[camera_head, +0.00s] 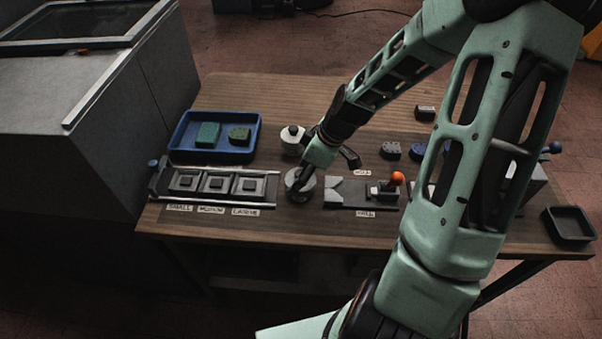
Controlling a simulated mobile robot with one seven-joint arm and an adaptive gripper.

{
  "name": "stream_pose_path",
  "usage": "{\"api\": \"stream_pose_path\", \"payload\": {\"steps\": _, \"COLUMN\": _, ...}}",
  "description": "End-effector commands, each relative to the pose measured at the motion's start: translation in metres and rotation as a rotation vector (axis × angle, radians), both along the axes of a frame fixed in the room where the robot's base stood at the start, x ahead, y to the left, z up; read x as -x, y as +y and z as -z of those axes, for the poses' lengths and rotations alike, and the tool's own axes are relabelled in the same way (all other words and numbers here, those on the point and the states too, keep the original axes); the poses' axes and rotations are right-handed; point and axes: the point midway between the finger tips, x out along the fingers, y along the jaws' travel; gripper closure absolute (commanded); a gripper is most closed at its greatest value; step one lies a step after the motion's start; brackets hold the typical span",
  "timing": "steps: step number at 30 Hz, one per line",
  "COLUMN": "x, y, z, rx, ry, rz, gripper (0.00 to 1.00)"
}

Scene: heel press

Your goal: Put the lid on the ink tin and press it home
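A round grey tin-like piece (291,182) stands on the wooden table in front of my gripper. My gripper (299,193) points down at it, and its dark fingers cover part of the top. I cannot tell whether the fingers touch it, or whether a lid is on it or between the fingers. A pale round container (290,147) with a dark knob-like top stands just behind. I cannot tell for sure which of the two is the ink tin. The finger opening is too small and dark to read.
A blue tray (183,154) holds a green block and an olive piece. A rack (160,187) with three square dies lies in front. Right of my gripper is a clamp with an orange knob (397,178). An empty black tray (570,229) sits at the right edge.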

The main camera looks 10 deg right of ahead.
Motion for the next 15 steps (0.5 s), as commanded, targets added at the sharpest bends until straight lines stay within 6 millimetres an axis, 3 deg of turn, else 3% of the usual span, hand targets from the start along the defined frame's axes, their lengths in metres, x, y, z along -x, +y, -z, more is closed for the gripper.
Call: {"api": "stream_pose_path", "payload": {"steps": 15, "x": 0.0, "y": 0.0001, "z": 0.0054, "rx": 0.0, "ry": 0.0, "rz": 0.0, "gripper": 0.53}}
